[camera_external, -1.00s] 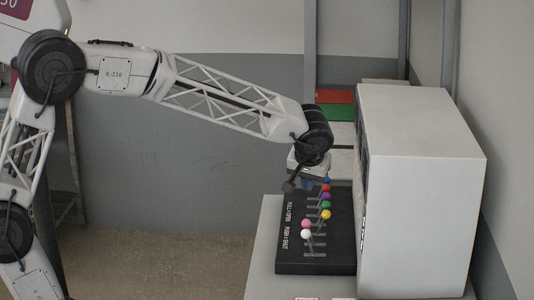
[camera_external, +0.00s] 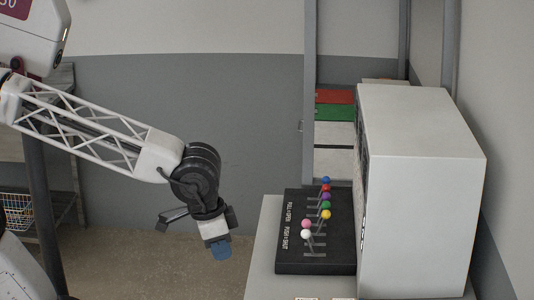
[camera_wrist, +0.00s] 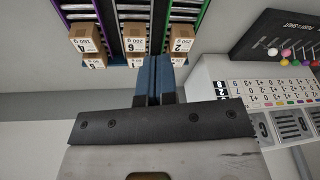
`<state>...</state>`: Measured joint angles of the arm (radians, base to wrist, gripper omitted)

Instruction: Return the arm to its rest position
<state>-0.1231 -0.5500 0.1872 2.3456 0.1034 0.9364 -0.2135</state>
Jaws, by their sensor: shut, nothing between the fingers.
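My gripper (camera_external: 220,250) hangs in the air left of the lever panel, its blue fingers pointing down. In the wrist view its blue fingers (camera_wrist: 153,80) are pressed together with nothing between them. It is clear of everything around it. The black lever panel (camera_external: 288,262) with several coloured ball-topped levers stands to its right in the external view. The panel also shows at the upper right of the wrist view (camera_wrist: 262,32).
A large white cabinet (camera_external: 420,190) stands right of the panel on a grey table (camera_external: 262,270). Several numbered cardboard boxes (camera_wrist: 134,45) sit in coloured lanes in the wrist view. A wire basket (camera_external: 18,208) is at the far left. Open floor lies around my gripper.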

